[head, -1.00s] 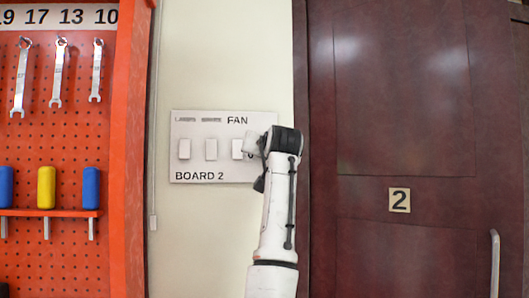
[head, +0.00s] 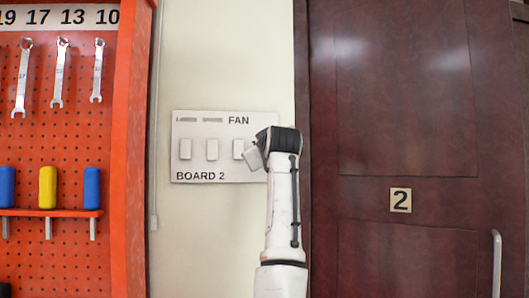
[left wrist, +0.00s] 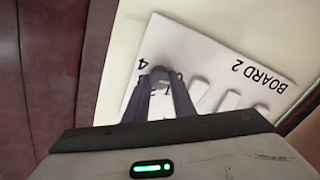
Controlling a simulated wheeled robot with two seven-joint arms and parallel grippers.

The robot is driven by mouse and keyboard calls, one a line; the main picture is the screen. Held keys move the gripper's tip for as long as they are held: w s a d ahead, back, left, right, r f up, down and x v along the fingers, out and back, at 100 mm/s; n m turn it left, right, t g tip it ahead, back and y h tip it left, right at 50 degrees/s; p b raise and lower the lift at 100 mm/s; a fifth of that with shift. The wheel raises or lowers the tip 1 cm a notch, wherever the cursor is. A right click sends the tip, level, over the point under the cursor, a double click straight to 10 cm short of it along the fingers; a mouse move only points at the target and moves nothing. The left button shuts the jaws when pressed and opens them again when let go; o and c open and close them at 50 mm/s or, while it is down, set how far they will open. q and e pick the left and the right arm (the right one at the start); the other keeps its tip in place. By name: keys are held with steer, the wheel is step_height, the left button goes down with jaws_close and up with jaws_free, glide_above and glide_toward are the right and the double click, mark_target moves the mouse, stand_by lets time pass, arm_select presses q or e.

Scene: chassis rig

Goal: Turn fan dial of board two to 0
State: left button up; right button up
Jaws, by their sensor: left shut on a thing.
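Board two (head: 200,165) is a white wall panel marked FAN and BOARD 2, left of the door in the head view. In the left wrist view the board (left wrist: 210,62) appears turned nearly upside down. The grey fan dial (left wrist: 160,74) sits between the two dark fingers of my left gripper (left wrist: 161,88), which is shut on it. A 4 shows beside the dial; other marks around it are partly hidden, so its setting is unclear. In the head view my wrist hides the dial and the fingers. My right gripper is not in view.
White rocker switches (head: 212,149) sit on the board left of my wrist. An orange pegboard (head: 65,135) with wrenches and coloured handles is at left.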

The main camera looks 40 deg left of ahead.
arm_select(q)
steer(key=shift+n, duration=0.3)
steer(key=o, duration=1.1)
steer(key=shift+c, duration=0.2)
steer(key=shift+s+d, duration=0.1)
steer(key=b+v, duration=0.3)
steer(key=v, duration=0.7)
